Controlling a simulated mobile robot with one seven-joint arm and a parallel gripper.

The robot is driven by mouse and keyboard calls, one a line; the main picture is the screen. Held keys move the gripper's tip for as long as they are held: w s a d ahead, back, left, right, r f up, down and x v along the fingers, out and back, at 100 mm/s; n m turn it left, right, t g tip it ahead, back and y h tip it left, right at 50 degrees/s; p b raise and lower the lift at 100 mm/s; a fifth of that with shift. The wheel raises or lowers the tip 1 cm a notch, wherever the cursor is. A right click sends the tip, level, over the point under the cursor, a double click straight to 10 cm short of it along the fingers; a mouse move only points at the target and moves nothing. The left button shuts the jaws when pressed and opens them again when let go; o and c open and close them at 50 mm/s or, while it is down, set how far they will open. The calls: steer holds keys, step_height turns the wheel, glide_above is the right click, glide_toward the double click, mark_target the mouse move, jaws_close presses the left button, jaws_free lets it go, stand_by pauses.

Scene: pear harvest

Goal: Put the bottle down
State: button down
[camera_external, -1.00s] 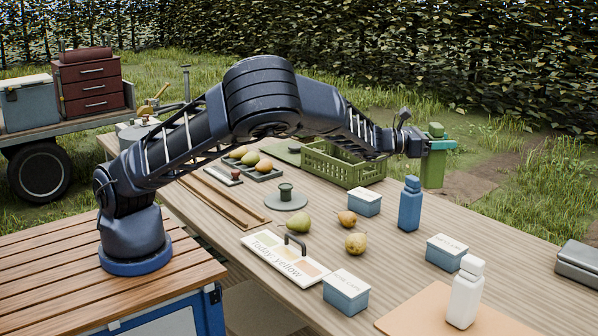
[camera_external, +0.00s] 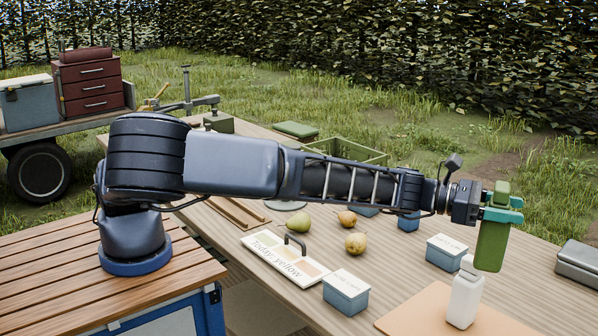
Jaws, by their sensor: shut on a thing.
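A green bottle (camera_external: 492,247) is held upright, slightly tilted, in my gripper (camera_external: 502,209), whose teal fingers are shut around it just below its cap. The bottle's bottom is in front of or close behind the top of a white bottle (camera_external: 463,299) in the picture; I cannot tell whether they touch. The white bottle stands on a tan mat (camera_external: 402,321) on the table. A blue bottle (camera_external: 408,222) stands behind my arm, its upper part hidden.
A "Today: yellow" board (camera_external: 289,259) lies at the front. A green crate (camera_external: 366,153) is partly hidden. A grey case (camera_external: 579,262) is at the right.

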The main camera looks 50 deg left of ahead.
steer(key=s+d, duration=0.3)
steer(key=s, duration=0.1)
step_height(320, 180, down, 20)
steer(key=shift+m+g, duration=0.4)
steer(key=shift+f, duration=0.15)
steer(key=c, duration=0.6)
jaws_free()
